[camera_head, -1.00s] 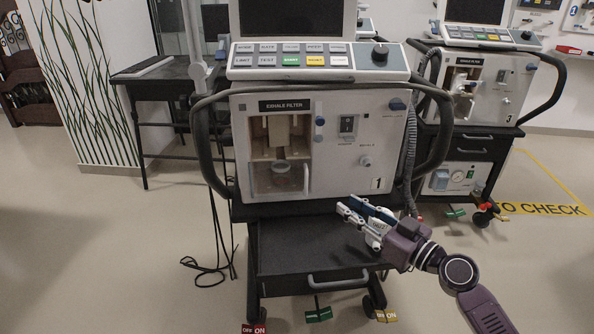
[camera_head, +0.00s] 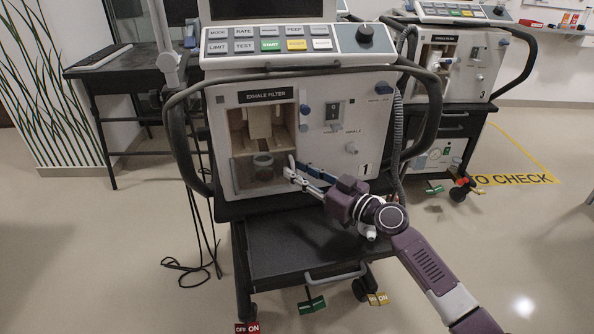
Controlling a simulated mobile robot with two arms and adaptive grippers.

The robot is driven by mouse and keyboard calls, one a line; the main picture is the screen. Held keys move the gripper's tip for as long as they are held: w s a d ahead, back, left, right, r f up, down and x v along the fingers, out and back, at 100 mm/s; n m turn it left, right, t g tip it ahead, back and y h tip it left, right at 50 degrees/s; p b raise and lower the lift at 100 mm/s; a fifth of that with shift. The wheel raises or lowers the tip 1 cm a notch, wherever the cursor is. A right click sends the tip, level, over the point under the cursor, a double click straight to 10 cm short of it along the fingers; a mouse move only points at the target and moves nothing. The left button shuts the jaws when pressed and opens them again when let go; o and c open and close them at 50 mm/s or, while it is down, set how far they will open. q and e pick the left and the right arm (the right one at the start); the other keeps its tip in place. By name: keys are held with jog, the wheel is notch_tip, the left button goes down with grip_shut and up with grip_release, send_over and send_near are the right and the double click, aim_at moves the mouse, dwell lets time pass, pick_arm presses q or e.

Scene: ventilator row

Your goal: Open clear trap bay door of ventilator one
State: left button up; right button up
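Ventilator one (camera_head: 350,110) stands in front of me, marked with a "1" at its lower right. Its exhale filter bay (camera_head: 262,125) is at the left of the front panel. A clear trap bay door (camera_head: 240,174) covers the lower part of the bay, with a round cup seen behind it. My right gripper (camera_head: 291,172) is at the lower right edge of the bay, its fingers pointing left. The fingertips look close to the door's right edge; I cannot tell whether they touch. They look apart, with nothing clearly between them. My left gripper is out of view.
A black cart shelf (camera_head: 300,245) lies below my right gripper. A curved handle rail (camera_head: 176,140) flanks the ventilator's left side. A corrugated hose (camera_head: 396,140) hangs at the right. Another ventilator (camera_head: 462,70), marked 3, stands behind at the right.

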jog(key=shift+w+a, duration=0.25)
grip_shut()
dwell(0.3)
